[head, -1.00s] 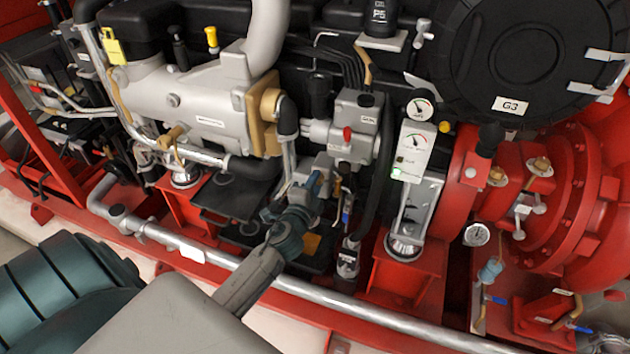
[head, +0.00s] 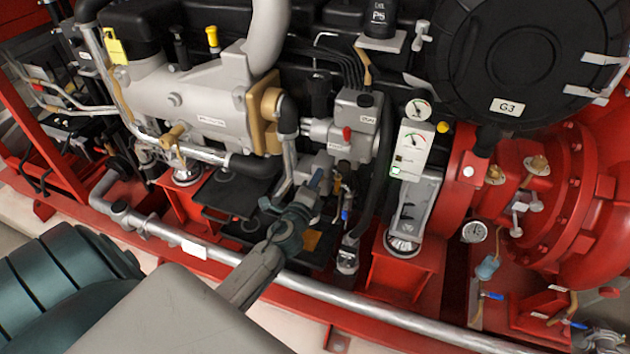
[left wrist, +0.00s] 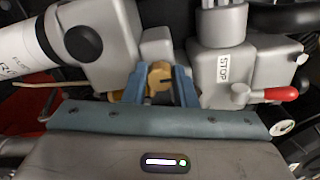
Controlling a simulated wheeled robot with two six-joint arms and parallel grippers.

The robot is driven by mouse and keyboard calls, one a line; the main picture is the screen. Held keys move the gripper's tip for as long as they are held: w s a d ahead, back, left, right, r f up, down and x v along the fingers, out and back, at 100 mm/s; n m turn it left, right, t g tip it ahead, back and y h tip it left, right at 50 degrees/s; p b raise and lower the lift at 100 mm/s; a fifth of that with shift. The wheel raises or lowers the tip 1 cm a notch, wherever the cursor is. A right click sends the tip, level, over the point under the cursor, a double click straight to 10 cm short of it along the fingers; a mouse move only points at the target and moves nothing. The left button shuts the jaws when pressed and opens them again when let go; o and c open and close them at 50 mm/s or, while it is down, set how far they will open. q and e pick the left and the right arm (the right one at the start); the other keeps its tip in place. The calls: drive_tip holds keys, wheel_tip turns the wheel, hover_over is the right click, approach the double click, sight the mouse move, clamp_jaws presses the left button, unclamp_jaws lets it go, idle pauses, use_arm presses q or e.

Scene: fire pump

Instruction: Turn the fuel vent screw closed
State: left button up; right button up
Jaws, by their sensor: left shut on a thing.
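The fuel vent screw (left wrist: 160,76) is a small brass-coloured, slotted head in the left wrist view, between the two blue fingers. My left gripper (left wrist: 159,80) is shut on it, one finger on each side. In the head view my left gripper (head: 316,180) reaches in from the lower left to the fuel parts below the grey housing. There the screw is too small and covered to make out.
A grey STOP housing (left wrist: 225,72) with a red-tipped lever (left wrist: 281,94) sits close right of the fingers. A white filter (left wrist: 25,45) is at left. In the head view, a gauge panel (head: 412,148) stands to the right and a silver pipe (head: 350,303) runs across the front.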

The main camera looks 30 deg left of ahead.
use_arm(q)
drive_tip(key=shift+f, duration=0.1)
drive_tip(key=o, duration=1)
drive_tip(key=b+v, duration=0.3)
drive_tip(key=v, duration=0.8)
use_arm(e)
drive_tip(key=shift+w+f, duration=0.3)
drive_tip(key=shift+f, duration=0.35)
drive_tip(key=shift+w+f, duration=0.3)
drive_tip(key=shift+f, duration=0.3)
use_arm(q)
drive_tip(key=shift+w, duration=0.1)
use_arm(e)
drive_tip(key=shift+s+d, duration=0.1)
drive_tip(key=shift+s, duration=0.2)
